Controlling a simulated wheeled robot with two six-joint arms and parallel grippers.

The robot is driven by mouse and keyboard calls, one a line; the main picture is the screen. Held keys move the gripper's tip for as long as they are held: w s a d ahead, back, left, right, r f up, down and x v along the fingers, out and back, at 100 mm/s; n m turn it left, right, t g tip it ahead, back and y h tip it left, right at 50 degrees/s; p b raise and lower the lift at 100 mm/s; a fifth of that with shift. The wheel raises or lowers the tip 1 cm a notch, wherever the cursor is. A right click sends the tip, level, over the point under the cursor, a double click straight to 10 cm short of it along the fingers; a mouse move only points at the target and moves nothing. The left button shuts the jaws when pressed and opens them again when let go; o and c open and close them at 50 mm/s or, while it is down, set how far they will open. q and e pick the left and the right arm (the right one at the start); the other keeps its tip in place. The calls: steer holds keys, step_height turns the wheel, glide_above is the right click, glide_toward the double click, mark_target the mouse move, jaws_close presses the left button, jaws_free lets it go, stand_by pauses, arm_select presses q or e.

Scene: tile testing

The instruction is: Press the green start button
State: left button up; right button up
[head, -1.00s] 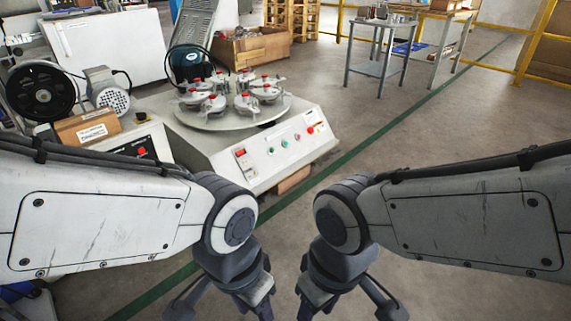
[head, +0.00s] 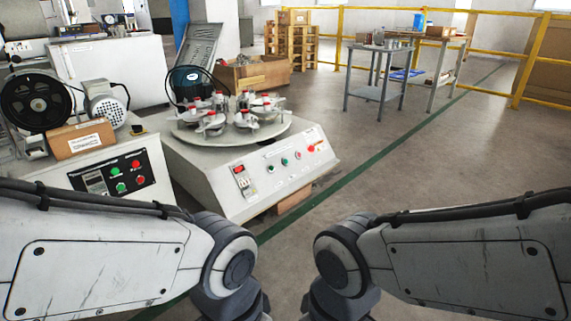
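A white abrasion machine (head: 228,190) with a round turntable on top stands left of centre. Its sloped front panel has a small green button (head: 284,162), a red button (head: 298,155) and a larger orange-red knob (head: 311,148). A red-lit display (head: 239,169) is at the panel's left. A second machine at left has a black control panel (head: 112,180) with two green buttons, one at its lower middle (head: 120,187), and two red ones. Both my arms reach in from the bottom corners, below and apart from the machines. Both my grippers are below the frame.
A grey metal table (head: 375,90) and yellow railings (head: 535,60) stand at the back right. The floor (head: 430,160) at right is clear, crossed by a green line.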

jaws_close()
stand_by(1.5)
